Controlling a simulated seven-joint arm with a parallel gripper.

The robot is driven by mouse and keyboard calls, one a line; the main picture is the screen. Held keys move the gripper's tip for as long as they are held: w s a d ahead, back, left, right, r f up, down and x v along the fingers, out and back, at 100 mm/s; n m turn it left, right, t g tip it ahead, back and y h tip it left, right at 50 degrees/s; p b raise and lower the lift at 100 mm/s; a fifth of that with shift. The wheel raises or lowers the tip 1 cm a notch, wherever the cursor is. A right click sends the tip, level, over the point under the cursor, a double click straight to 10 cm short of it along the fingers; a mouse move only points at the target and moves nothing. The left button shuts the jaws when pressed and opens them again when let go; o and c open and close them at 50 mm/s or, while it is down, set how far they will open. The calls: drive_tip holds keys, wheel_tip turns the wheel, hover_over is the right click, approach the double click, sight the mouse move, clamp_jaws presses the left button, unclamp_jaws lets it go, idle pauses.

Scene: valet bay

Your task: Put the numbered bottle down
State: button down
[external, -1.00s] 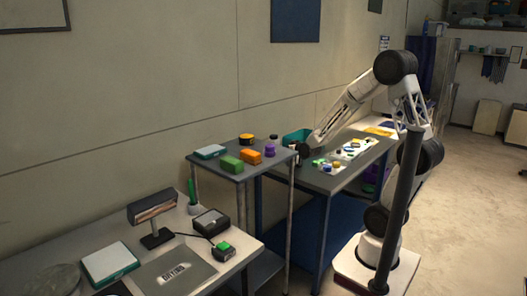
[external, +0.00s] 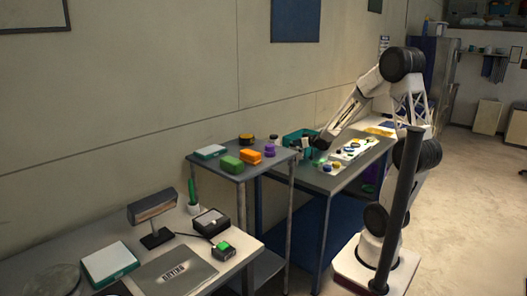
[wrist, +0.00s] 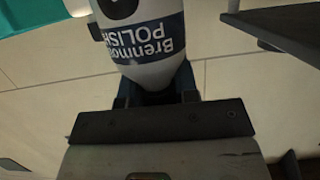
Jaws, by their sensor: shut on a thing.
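A dark round mark at the picture's top edge is cut off, and I cannot read a number. In the external view, my gripper (external: 318,143) is beside the teal bin (external: 293,144), above the back of the grey workbench (external: 335,181). The held bottle is too small there to make out clearly.
The smaller grey table (external: 212,168) to the left holds a green block (external: 231,164), an orange block (external: 250,157), and other items. The workbench's front left corner looks clear.

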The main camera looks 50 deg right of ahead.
drive_tip(key=shift+s+d+r+n+y, duration=0.1)
drive_tip(key=shift+s+d+n+y, duration=0.5)
drive_tip(key=shift+s+d+y, duration=0.4)
drive_tip(key=shift+s+d+n+y, duration=0.55)
drive_tip(key=shift+s+d, duration=0.25)
drive_tip(key=shift+s, duration=0.5)
drive_tip(key=shift+f, duration=2)
drive_tip(key=shift+f, duration=2)
drive_tip(key=shift+f, duration=0.15)
